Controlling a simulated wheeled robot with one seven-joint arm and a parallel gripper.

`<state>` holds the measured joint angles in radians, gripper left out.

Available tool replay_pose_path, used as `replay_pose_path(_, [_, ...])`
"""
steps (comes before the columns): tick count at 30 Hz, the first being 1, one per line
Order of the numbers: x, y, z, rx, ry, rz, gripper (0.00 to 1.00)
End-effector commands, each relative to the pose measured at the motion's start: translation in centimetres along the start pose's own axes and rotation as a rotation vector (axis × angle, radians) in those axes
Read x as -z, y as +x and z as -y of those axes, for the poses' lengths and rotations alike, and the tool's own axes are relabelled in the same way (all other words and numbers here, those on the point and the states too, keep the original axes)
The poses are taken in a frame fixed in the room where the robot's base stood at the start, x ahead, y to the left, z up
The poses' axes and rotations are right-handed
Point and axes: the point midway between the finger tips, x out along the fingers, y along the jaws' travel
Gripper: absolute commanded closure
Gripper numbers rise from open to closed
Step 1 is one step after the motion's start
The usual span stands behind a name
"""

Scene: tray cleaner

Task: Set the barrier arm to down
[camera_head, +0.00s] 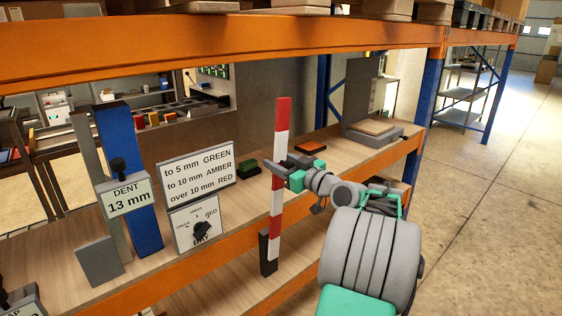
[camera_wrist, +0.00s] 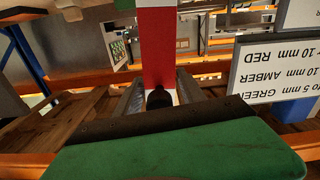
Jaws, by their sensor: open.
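The barrier arm (camera_head: 283,113) is a red and white striped bar. It stands upright at the shelf's front edge, with a dark base piece (camera_head: 267,252) at its lower end. My gripper (camera_head: 280,168) is open at about the bar's mid-height. In the wrist view the barrier arm (camera_wrist: 157,45) shows between the two grey fingers of my gripper (camera_wrist: 160,92), one on each side. I cannot tell whether either finger touches it. A green and dark part fills the bottom of the wrist view.
Left of the bar are a dial panel (camera_head: 197,228), a sign with colour limits (camera_head: 198,172) and a "DENT 13 mm" display (camera_head: 128,197). An orange beam (camera_head: 200,40) runs overhead.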

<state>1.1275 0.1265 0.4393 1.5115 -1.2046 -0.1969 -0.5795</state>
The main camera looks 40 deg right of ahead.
Motion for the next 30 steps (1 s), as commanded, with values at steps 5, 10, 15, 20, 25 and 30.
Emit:
replay_pose_path(5, [-0.01, -0.08, -0.06, -0.001, 0.0, 0.0, 0.63])
replay_pose_path(10, [-0.02, -0.11, -0.09, -0.002, 0.0, 0.001, 0.77])
replay_pose_path(15, [-0.04, -0.13, -0.1, -0.002, 0.0, 0.001, 0.91])
replay_pose_path(20, [-0.04, -0.14, -0.11, -0.002, 0.0, 0.001, 1.0])
replay_pose_path(25, [-0.06, -0.15, -0.11, -0.002, 0.0, 0.002, 1.0])
replay_pose_path(30, [-0.07, -0.15, -0.11, -0.002, 0.0, 0.002, 1.0])
